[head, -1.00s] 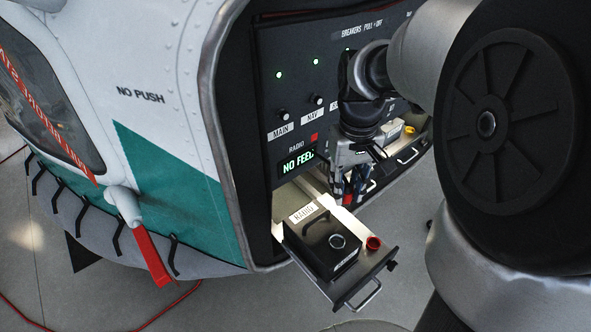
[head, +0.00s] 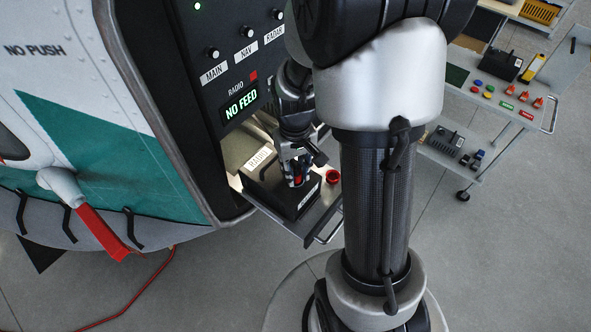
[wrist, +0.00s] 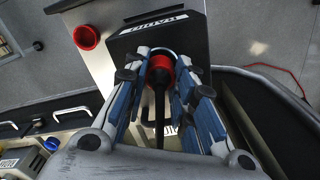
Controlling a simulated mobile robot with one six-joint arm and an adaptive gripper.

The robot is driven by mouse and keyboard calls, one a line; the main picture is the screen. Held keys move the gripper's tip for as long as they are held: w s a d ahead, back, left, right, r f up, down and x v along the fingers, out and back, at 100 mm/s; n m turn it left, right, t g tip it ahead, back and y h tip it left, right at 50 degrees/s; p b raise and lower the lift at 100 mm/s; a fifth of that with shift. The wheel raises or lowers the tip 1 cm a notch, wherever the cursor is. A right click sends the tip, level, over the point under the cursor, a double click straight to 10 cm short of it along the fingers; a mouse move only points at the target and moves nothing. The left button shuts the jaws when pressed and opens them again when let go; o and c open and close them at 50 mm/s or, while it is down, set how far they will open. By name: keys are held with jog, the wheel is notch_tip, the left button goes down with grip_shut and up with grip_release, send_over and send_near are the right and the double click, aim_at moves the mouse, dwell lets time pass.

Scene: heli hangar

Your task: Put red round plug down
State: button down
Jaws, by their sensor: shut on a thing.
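My gripper (head: 296,170) is shut on the red round plug (head: 298,181), above the top of the black radio box (head: 270,186). In the wrist view the red plug (wrist: 161,66) sits between the blue-padded fingers, with a dark stem or cable running back from it. The plug is at the place where the box has its round socket. The fingers hide the socket, and I cannot tell whether the plug is seated. The box is on the pulled-out drawer (head: 322,221).
A round red cup-like piece (head: 332,176) stands on the drawer beside the box. The helicopter panel shows "NO FEED" (head: 241,106). A grey cart (head: 470,98) with coloured parts stands at the right. Open floor lies between.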

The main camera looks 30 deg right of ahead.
aim_at(295, 169)
jog(key=shift+s+f, duration=0.1)
jog(key=shift+f, duration=0.05)
jog(key=c, duration=1.3)
grip_release()
jog(key=shift+c, duration=0.2)
notch_tip(295, 169, up, 11)
jog(key=p, duration=0.2)
jog(key=s+a+r+n+t, duration=0.1)
jog(key=s+a+r+t, duration=0.3)
jog(key=s+a+r, duration=0.6)
jog(key=s+r, duration=0.2)
jog(key=s, duration=0.1)
jog(key=shift+s+a+t, duration=0.2)
jog(key=shift+a+t, duration=0.1)
jog(key=shift+a, duration=0.05)
